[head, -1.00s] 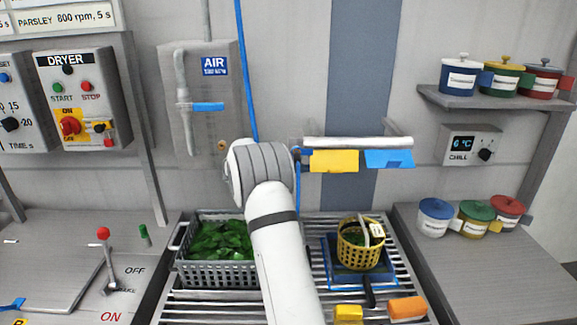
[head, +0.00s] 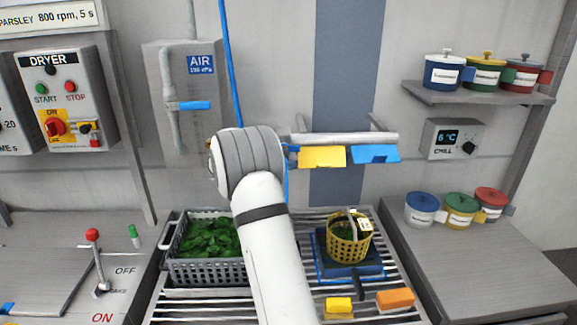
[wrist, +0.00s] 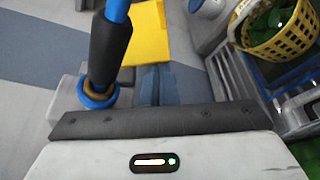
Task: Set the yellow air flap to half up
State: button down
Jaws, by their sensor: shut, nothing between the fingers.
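The yellow air flap (head: 322,157) hangs below a white bar on the back wall, left of a blue flap (head: 376,154). It appears tilted outward, at much the same angle as the blue one; its exact setting is hard to tell. In the wrist view a yellow panel (wrist: 148,42), apparently this flap, lies just beyond my fingers. My gripper (wrist: 157,82) is shut and empty, its tips close to the yellow panel's lower edge; I cannot tell whether they touch. In the head view my arm hides the gripper.
A blue hose with a black sleeve (wrist: 108,50) stands close on the left of my fingers. Below are a grey crate of greens (head: 207,269) and a yellow basket (head: 349,243) on a slatted rack. A shelf of lidded pots (head: 475,98) is at right.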

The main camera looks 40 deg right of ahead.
jog(key=shift+f, duration=0.1)
jog(key=w+f+b, duration=0.2)
jog(key=w, duration=0.2)
jog(key=s+r+v, duration=0.1)
jog(key=v, duration=0.7)
jog(key=s+a+f+m+t+y, duration=0.1)
jog(key=s+a+f+t+y, duration=0.2)
jog(key=s+a+y, duration=0.4)
jog(key=s+a+f+m+t+y, duration=0.1)
jog(key=s+a+t+y, duration=0.3)
jog(key=s+a, duration=1.4)
jog(key=shift+s+a+f+m+y+b, duration=0.35)
jog(key=shift+s+f+y, duration=0.55)
jog(key=shift+s+y, duration=2.45)
jog(key=shift+s+d+h, duration=0.1)
jog(key=shift+s+h, duration=0.95)
jog(key=shift+s, duration=0.1)
